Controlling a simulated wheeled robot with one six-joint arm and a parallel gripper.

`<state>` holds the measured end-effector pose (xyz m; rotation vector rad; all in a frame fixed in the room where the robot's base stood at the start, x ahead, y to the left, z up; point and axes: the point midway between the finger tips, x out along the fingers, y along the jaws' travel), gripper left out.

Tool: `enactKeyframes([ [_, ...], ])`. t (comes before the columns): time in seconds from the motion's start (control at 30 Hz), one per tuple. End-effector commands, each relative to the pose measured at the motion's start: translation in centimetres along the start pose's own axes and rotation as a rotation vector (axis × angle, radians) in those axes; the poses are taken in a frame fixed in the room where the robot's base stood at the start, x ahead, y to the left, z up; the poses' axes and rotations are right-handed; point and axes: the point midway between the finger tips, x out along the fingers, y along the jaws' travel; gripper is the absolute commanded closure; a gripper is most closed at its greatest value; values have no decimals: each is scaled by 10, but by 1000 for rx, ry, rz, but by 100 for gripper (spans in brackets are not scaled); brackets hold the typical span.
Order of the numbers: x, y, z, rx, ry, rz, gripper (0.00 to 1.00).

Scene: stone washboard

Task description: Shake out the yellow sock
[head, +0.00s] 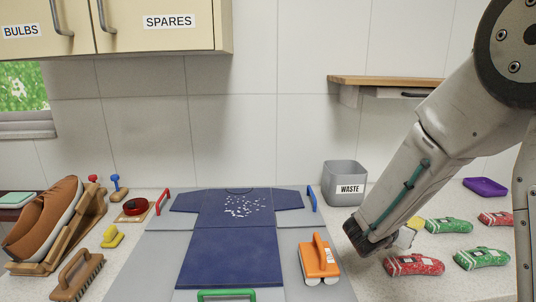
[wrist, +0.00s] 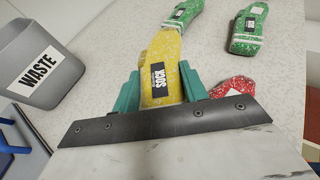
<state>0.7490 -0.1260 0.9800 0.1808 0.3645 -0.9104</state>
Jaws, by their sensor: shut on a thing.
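In the head view my gripper (head: 404,238) is over the right part of the counter, mostly hidden by my arm. Only a small yellow piece of the sock (head: 416,222) shows there. I cannot tell whether the sock touches the counter.
Green and red speckled socks lie close by, including a red one (head: 414,265) and a green one (head: 449,225). A grey WASTE bin (head: 344,182) stands to the left.

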Motion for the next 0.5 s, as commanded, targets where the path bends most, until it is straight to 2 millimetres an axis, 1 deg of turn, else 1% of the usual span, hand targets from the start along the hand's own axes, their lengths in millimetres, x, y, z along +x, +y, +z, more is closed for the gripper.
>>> enactKeyframes([
  [0.03, 0, 17, 0, -31, 1, 74, 78],
  [0.1, -2, 42, -2, -82, 2, 191, 78],
  [0.2, -7, 72, -8, -141, 3, 335, 78],
  [0.33, -15, 98, -14, -196, 2, 470, 78],
  [0.47, -20, 112, -19, -227, 1, 547, 78],
  [0.5, -22, 115, -16, -231, -1, 562, 78],
])
